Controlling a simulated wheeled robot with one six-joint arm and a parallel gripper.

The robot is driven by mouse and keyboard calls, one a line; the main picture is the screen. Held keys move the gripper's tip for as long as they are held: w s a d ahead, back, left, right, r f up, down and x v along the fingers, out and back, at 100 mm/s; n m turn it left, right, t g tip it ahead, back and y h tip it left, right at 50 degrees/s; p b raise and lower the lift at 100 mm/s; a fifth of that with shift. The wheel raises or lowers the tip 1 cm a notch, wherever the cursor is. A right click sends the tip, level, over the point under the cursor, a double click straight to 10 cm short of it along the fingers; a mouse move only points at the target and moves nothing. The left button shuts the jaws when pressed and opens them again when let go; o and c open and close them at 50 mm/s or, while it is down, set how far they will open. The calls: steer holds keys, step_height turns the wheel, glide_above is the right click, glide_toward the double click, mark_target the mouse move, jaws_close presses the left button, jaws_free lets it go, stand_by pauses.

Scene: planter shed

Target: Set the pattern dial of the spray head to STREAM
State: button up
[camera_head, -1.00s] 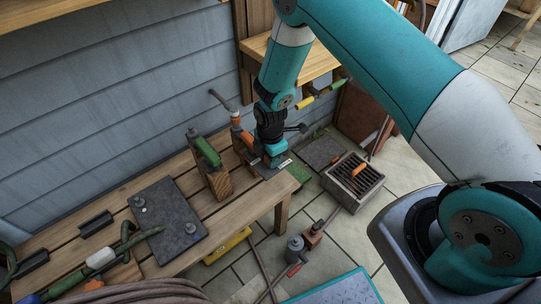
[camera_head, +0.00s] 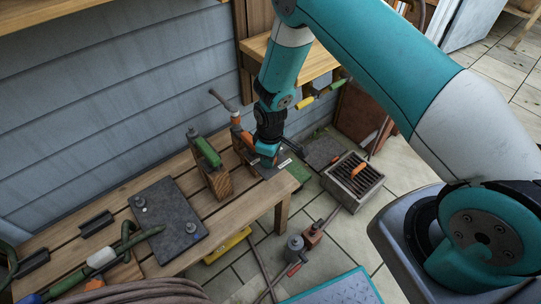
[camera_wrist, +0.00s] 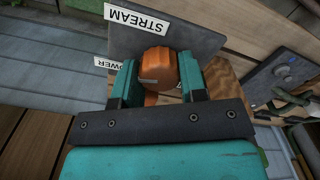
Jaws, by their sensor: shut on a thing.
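In the wrist view, the orange dial (camera_wrist: 158,66) sits between the two teal fingers of my gripper (camera_wrist: 158,76), which is shut on it. A short pale mark on the dial points left, toward the side of a partly hidden label ending in "OWER" (camera_wrist: 107,63). The STREAM label (camera_wrist: 137,18) is above the dial, upside down, on a dark plate (camera_wrist: 190,42). Another label is mostly hidden by the right finger. In the head view, my gripper (camera_head: 267,153) is at the bench's far right end, beside the orange spray head (camera_head: 240,134); the dial is hidden there.
A green-handled spray tool (camera_head: 206,150) on a wooden block stands just left of my gripper. A dark plate (camera_head: 165,215) with round knobs and a green hose lie further left on the bench (camera_head: 235,208). A grated box (camera_head: 352,182) stands on the floor to the right.

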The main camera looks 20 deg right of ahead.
steer(key=m, duration=0.4)
steer(key=shift+m, duration=2.3)
steer(key=o, duration=0.7)
steer(key=shift+c, duration=0.2)
step_height(320, 180, up, 18)
steer(key=p, duration=0.1)
steer(key=shift+f, duration=0.25)
